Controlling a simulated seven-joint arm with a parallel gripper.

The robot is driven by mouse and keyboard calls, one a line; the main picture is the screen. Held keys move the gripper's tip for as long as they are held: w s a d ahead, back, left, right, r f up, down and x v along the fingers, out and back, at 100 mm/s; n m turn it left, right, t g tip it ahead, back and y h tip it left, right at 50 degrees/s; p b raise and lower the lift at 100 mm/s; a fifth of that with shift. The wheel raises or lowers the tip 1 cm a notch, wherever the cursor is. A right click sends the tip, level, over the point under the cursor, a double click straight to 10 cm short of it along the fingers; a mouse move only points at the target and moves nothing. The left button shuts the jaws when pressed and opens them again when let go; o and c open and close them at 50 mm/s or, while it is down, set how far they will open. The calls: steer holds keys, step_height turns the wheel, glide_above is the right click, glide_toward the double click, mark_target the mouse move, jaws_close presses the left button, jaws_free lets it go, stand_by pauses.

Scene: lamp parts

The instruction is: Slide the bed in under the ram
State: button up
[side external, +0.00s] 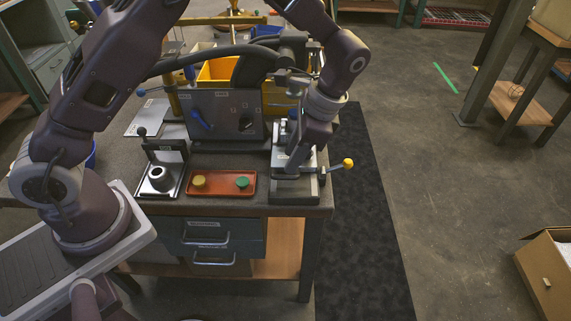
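A grey metal fixture (296,193) stands at the right end of the bench top, with a lever ending in a yellow ball (348,163) sticking out to the right. It appears to carry the bed, a paler block (309,158) on its upper part. My gripper (292,166) points down at this block from above, close to it or touching it. My wrist hides much of the block and whatever stands behind it, so I cannot make out the ram. The fingers are too small and covered to show whether they are apart or closed.
A red tray (221,193) holds a yellow knob (199,181) and a green knob (242,182). Left of it is a dark fixture with a round grey piece (160,178). A grey control panel (222,115) and a yellow bin (216,72) stand behind.

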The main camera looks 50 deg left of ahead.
mark_target(282, 176)
steer(key=shift+t+y, duration=0.3)
steer(key=shift+y, duration=0.3)
steer(key=x, duration=0.5)
steer(key=shift+d+f, duration=0.25)
steer(key=shift+f, duration=0.2)
jaws_close()
stand_by(0.5)
